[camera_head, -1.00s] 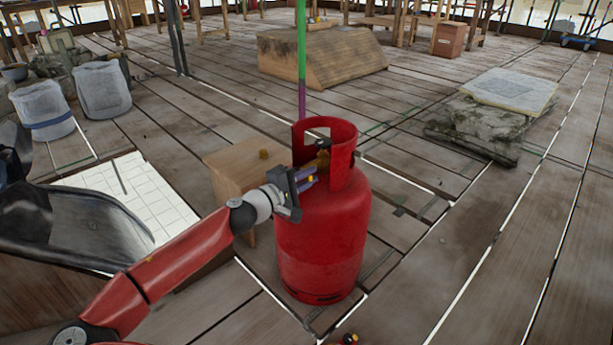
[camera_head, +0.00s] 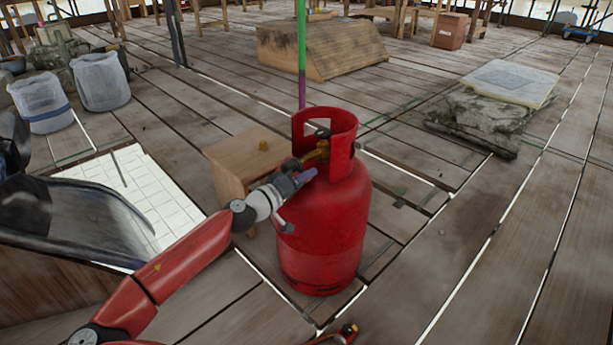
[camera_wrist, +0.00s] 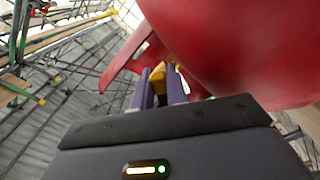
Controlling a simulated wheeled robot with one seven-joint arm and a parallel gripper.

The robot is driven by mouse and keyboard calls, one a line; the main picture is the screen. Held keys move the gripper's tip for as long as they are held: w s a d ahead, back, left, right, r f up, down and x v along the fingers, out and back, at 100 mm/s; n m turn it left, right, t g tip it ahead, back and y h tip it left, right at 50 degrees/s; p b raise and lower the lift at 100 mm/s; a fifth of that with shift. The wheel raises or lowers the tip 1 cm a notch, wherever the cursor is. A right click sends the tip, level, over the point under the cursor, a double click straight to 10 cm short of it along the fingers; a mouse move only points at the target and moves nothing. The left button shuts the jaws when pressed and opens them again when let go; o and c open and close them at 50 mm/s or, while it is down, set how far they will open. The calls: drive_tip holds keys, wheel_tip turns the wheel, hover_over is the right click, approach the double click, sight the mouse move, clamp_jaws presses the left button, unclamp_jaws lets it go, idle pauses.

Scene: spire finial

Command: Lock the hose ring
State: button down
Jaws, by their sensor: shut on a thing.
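The red gas cylinder (camera_head: 322,235) stands upright on the deck with its collar open toward me. A brass valve (camera_head: 318,153) sits inside the collar. My gripper (camera_head: 308,176) reaches in at the collar's left side, just below the valve, and is rolled over. In the wrist view, its two purple fingers (camera_wrist: 160,92) are shut on a yellow-brass part (camera_wrist: 159,76), which looks like the hose ring. Whether the ring is locked cannot be told.
A small wooden stool (camera_head: 240,165) with a brass knob on top stands close behind my wrist. A red and brass fitting (camera_head: 348,331) shows at the bottom edge. Stacked slabs (camera_head: 490,115) lie at right. The deck right of the cylinder is clear.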

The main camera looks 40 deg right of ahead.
drive_tip(key=shift+f+m, duration=0.15)
drive_tip(key=shift+m, duration=0.25)
drive_tip(key=c, duration=1.4)
unclamp_jaws()
drive_tip(key=shift+w, duration=0.1)
